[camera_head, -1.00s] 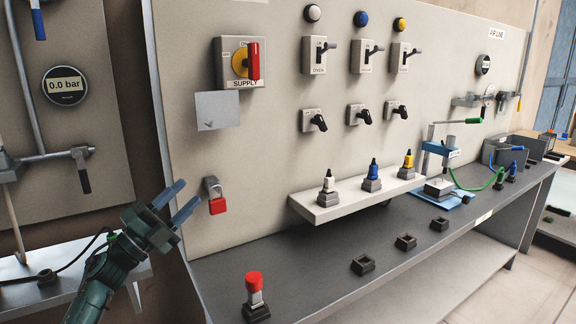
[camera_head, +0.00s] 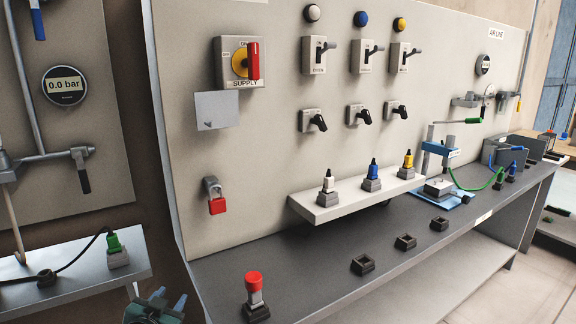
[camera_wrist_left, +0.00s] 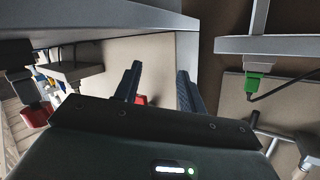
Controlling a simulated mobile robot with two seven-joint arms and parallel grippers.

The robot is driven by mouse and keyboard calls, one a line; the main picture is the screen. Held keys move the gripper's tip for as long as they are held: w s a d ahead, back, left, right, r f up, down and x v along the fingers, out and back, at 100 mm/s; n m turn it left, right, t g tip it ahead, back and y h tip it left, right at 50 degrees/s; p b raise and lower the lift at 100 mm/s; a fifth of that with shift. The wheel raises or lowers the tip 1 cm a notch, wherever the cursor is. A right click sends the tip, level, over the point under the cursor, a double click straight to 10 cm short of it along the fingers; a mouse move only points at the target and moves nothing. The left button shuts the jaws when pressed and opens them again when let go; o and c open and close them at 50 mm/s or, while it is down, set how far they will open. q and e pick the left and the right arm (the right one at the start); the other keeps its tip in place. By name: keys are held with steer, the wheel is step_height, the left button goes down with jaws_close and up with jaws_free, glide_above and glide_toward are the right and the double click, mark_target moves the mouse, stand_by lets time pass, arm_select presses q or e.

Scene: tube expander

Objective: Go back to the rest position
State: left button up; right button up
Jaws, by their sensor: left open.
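My left gripper (camera_head: 168,305) is low at the bottom edge of the head view, left of the grey bench's front left corner. Only its fingers and part of its body show there. In the left wrist view its two dark fingers (camera_wrist_left: 158,88) stand apart with nothing between them that they hold. A red padlock (camera_head: 217,206) hangs on the panel above and to the right of the gripper. My right gripper is in neither view.
The grey bench (camera_head: 310,290) carries a red-topped plunger (camera_head: 254,290), several empty dark sockets and a white shelf (camera_head: 330,211) with three coloured plugs. A blue press (camera_head: 440,185) stands further back. A side table (camera_head: 70,275) with a green connector (camera_head: 115,248) is at left.

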arm_select(q)
steer(key=s+d+f+g+h, duration=0.1)
steer(key=s+d+f, duration=0.3)
steer(key=s, duration=0.6)
steer(key=s+d+f+g+h, duration=0.1)
steer(key=s+d+f, duration=0.3)
steer(key=s, duration=0.6)
steer(key=s+d+f+g+h, duration=0.1)
steer(key=s+d+f, duration=0.3)
steer(key=s, duration=0.5)
steer(key=shift+s+d+n+g, duration=0.4)
steer(key=shift+d+g, duration=0.2)
steer(key=shift+g, duration=0.1)
